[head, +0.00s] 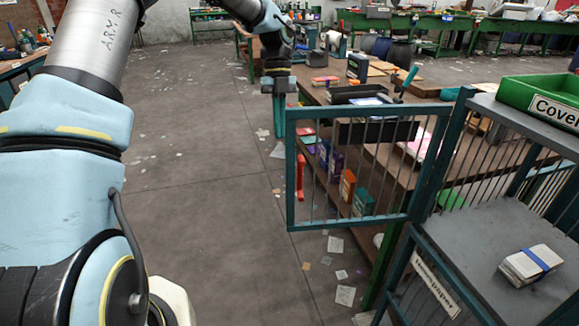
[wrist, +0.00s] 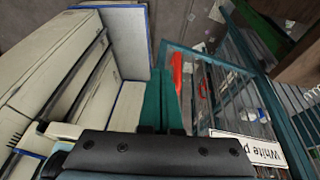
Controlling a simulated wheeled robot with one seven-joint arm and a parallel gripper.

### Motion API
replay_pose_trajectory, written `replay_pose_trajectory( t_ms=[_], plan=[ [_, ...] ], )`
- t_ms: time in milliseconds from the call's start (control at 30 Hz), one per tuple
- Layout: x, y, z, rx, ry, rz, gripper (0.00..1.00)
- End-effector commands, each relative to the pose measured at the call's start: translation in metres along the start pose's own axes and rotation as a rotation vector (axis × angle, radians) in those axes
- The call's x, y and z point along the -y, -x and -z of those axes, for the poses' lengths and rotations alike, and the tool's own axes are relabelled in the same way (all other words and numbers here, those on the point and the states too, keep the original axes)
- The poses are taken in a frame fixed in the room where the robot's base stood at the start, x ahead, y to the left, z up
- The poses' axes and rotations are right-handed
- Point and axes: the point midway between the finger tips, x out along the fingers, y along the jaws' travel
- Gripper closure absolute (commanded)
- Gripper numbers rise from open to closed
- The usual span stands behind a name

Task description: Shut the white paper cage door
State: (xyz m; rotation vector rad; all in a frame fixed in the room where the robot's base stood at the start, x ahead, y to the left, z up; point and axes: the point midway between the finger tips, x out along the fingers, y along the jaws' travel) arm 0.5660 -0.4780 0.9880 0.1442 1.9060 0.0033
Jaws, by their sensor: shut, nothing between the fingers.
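The white paper cage door (head: 372,217), a teal frame with thin bars, stands swung open to the left of the cage (head: 455,225). A red upright handle (head: 300,177) is at its free left edge; it also shows in the wrist view (wrist: 177,72). The cage's "White p…" label shows in the wrist view (wrist: 245,148). A banded white paper bundle (head: 531,263) lies inside the cage. My gripper (head: 279,133) is shut and empty, fingers pointing down, just left of the door's upper free corner in the head view. Whether it touches the door is unclear.
A green crate (head: 540,94) sits on the cage's grey top. Behind the door is a long wooden worktable (head: 385,165) with boxes on and under it. The concrete floor (head: 200,150) left of the door is open, with scattered paper scraps.

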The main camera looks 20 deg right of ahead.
Motion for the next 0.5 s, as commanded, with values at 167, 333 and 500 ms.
replay_pose_trajectory(
  t_ms=[167,333,500],
  plan=[
    [0.017,0.005,0.0,-0.031,-0.189,-0.001,1.0],
    [0.018,-0.007,0.001,-0.035,-0.215,-0.004,1.0],
    [0.017,-0.038,0.003,-0.037,-0.214,-0.005,1.0]
  ],
)
